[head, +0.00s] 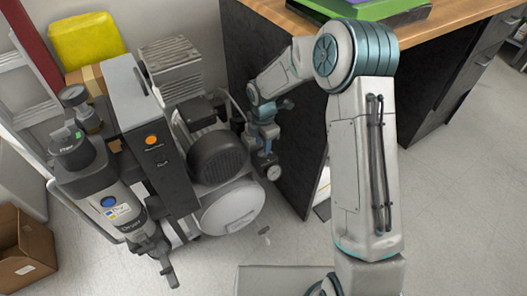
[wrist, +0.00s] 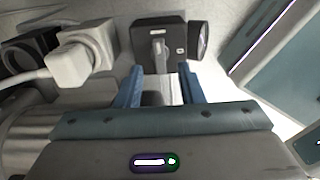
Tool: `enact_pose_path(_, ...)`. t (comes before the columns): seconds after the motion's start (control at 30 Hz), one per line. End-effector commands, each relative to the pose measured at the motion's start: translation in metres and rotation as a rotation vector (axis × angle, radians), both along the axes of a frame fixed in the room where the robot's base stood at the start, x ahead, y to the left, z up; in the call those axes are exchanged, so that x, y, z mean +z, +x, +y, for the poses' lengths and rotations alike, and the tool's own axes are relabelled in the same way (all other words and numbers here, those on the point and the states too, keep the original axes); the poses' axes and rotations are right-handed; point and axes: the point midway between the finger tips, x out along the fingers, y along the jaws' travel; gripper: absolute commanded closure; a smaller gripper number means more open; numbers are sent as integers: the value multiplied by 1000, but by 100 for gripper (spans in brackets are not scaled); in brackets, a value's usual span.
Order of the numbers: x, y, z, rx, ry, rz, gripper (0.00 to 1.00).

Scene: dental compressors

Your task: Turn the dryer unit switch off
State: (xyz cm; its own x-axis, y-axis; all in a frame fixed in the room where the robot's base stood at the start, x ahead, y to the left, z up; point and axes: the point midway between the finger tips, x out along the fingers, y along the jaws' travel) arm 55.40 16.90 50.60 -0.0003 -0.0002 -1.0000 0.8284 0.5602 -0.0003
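In the wrist view a dark box (wrist: 172,30) with a small grey lever-like switch (wrist: 158,46) and a small light mark on its face lies just beyond my fingertips. In the head view my gripper (head: 264,137) points down at the right side of the compressor, close to this box, which is largely hidden there. My gripper (wrist: 161,83) shows two blue fingers standing apart, with a pale and dark surface visible between them. It appears to hold nothing. Whether a finger touches the box cannot be told. A tall dark cabinet (head: 165,175) with an orange button (head: 152,140) stands left of the motor.
A round gauge (head: 273,172) sits beside the box. The compressor tank (head: 232,207) is below left. A dark desk panel (head: 300,150) stands close on the right. Open floor lies in front.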

Motion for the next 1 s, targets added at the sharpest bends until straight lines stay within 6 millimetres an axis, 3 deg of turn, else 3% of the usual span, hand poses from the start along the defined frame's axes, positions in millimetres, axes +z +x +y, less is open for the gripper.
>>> enact_pose_path(0.03,-11,0,0,0,-1,2,65)
enact_pose_path(0.2,-26,0,0,1,-1,1,65)
enact_pose_path(0.57,-28,0,0,-1,0,0,65)
enact_pose_path(0.7,-28,0,0,-1,0,0,100)
enact_pose_path(1.0,-28,0,0,-16,1,-1,100)
